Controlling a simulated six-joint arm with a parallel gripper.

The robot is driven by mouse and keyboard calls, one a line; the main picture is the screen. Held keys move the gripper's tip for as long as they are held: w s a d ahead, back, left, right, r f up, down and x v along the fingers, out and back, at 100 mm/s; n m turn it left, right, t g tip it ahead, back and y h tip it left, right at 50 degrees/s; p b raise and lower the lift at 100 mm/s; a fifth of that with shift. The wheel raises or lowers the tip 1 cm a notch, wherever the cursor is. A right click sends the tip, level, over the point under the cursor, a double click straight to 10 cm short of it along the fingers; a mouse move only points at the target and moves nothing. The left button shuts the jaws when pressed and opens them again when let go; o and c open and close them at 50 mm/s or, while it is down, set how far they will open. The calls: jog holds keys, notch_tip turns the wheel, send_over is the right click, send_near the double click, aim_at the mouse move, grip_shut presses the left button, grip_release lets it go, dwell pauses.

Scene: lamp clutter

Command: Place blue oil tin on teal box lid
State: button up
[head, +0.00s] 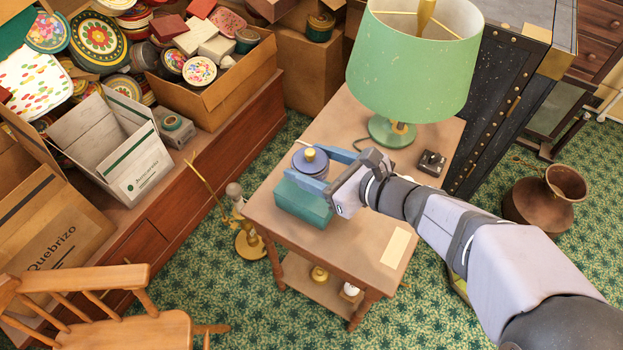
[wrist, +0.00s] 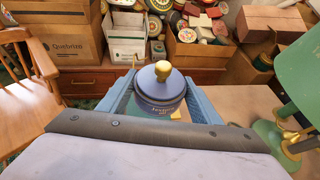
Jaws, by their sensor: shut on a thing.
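The blue oil tin (head: 311,161) is round, with a gold knob on top. My gripper (head: 320,166) is shut on it, with one blue finger on each side. The teal box (head: 303,202) stands on the small wooden table, and the tin is at its lid, over the back part. I cannot tell whether the tin touches the lid or hangs just above it. In the wrist view the tin (wrist: 161,90) sits upright between the two fingers (wrist: 160,97). The teal box is mostly hidden there by the tin and gripper.
A green lamp (head: 392,130) stands behind on the same table (head: 350,240), with a small dark switch box (head: 430,163) to its right. A pale card (head: 396,247) lies near the front right. A wooden chair (head: 90,300) and cartons (head: 215,95) are to the left.

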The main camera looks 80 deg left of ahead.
jog(key=shift+f, duration=2.65)
jog(key=shift+f+b, duration=0.25)
jog(key=shift+b, duration=0.15)
jog(key=o, duration=1.3)
jog(key=shift+r, duration=0.1)
jog(key=shift+r+p, duration=0.15)
jog(key=shift+p, duration=0.15)
jog(key=shift+v, duration=6)
